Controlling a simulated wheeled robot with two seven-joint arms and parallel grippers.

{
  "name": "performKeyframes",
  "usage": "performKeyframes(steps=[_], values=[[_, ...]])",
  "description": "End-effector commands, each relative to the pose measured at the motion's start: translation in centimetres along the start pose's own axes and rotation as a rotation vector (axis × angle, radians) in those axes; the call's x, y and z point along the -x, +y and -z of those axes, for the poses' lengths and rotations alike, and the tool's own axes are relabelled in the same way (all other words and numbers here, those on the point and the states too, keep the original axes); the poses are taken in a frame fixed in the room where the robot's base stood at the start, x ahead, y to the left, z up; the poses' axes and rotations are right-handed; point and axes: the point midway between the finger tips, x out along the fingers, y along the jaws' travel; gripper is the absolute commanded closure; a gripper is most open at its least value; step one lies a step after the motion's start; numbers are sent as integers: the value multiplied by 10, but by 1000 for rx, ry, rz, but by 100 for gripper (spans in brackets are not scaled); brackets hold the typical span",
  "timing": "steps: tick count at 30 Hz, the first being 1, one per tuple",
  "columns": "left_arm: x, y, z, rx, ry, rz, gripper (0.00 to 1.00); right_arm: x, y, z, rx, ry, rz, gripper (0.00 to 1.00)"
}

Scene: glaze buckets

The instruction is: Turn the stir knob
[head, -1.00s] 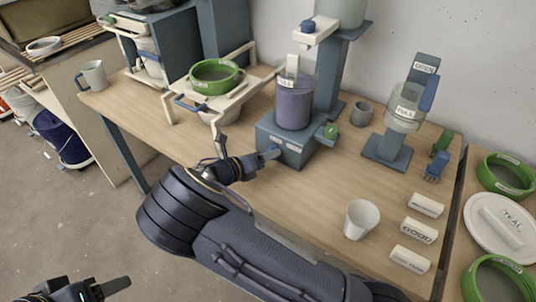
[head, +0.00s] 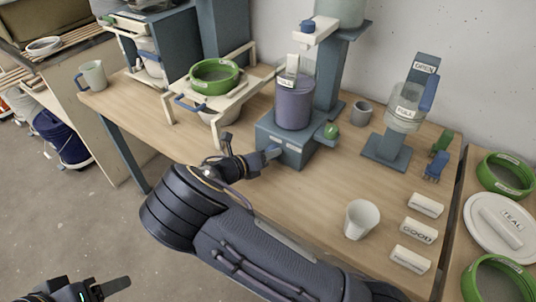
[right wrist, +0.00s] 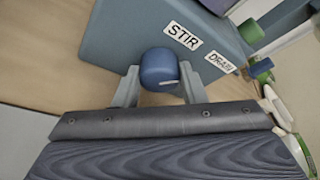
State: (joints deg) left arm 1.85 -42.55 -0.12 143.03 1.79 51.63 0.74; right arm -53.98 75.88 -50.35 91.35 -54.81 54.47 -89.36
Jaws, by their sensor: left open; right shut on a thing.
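The stir knob (right wrist: 159,70) is a blue rounded knob on the front of the blue-grey mixer base (head: 283,150), beside the label reading STIR (right wrist: 183,36). My right gripper (right wrist: 158,84) has its two fingers on either side of the knob and is shut on it. In the head view my right gripper (head: 268,155) reaches the front left of the base, and its fingers hide the knob. A purple-grey bucket (head: 293,105) stands on the base. My left gripper (head: 105,290) is at the bottom left, away from the table, open and empty.
A green knob (head: 330,130) sits on the base's right side, and a DRAIN label (right wrist: 220,62) is beside STIR. A white cup (head: 361,219) and labelled white blocks (head: 418,230) stand to the right. A green-ringed sieve stand (head: 214,78) is to the left.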

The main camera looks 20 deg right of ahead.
Motion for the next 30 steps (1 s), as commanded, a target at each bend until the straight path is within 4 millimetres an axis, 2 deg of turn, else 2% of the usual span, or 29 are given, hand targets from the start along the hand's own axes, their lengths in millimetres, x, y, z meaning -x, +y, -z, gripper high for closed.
performKeyframes(steps=[8,17,23,30], values=[[-2,-1,-1,0,0,0,41,0,0,1,-106,-2,-44,85],[-15,-7,-7,0,0,0,41,0,0,3,-348,-8,-138,85],[-32,-15,-16,0,0,0,41,-1,1,5,-525,-14,-207,85],[-63,-29,-32,0,0,0,41,-2,2,8,-739,-18,-291,85]])
